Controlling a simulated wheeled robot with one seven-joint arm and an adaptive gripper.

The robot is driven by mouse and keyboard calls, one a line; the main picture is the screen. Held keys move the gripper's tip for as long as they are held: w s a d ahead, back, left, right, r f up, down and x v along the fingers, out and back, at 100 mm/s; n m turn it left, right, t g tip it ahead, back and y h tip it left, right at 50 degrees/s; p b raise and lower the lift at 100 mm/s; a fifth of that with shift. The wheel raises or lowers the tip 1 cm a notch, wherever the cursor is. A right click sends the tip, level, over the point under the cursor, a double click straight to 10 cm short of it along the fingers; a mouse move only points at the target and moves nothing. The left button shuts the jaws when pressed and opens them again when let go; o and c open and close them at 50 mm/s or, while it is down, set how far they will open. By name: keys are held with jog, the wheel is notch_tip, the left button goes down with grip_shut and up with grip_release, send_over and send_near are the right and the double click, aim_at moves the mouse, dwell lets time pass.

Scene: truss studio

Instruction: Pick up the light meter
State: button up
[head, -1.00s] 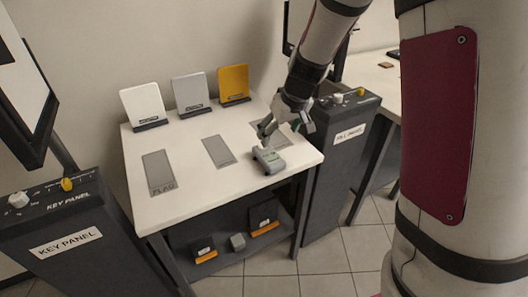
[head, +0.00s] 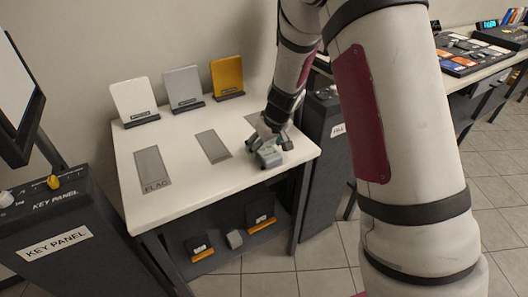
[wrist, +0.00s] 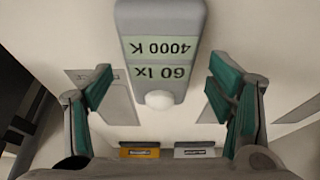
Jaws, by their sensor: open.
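The light meter (head: 269,158) lies on the white table near its right front corner. It is grey; in the wrist view (wrist: 160,30) its pale green display reads "60 lx" and "4000 K" upside down, with a white dome at its lower end. My gripper (head: 268,142) is low over the table at the meter. In the wrist view its green-padded fingers (wrist: 160,84) are spread wide, one on each side of the meter's dome end, with clear gaps.
The white table (head: 190,192) has flat grey mats, one marked "FLAG" (head: 152,168). White (head: 134,98), grey (head: 183,86) and yellow (head: 228,78) cards stand at the back. A key panel (head: 60,235) is at left, another panel (head: 325,150) at right. The shelf below holds small items.

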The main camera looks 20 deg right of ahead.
jog(key=shift+f, duration=0.2)
jog(key=c, duration=1.3)
jog(key=shift+c, duration=0.2)
jog(key=shift+r, duration=0.15)
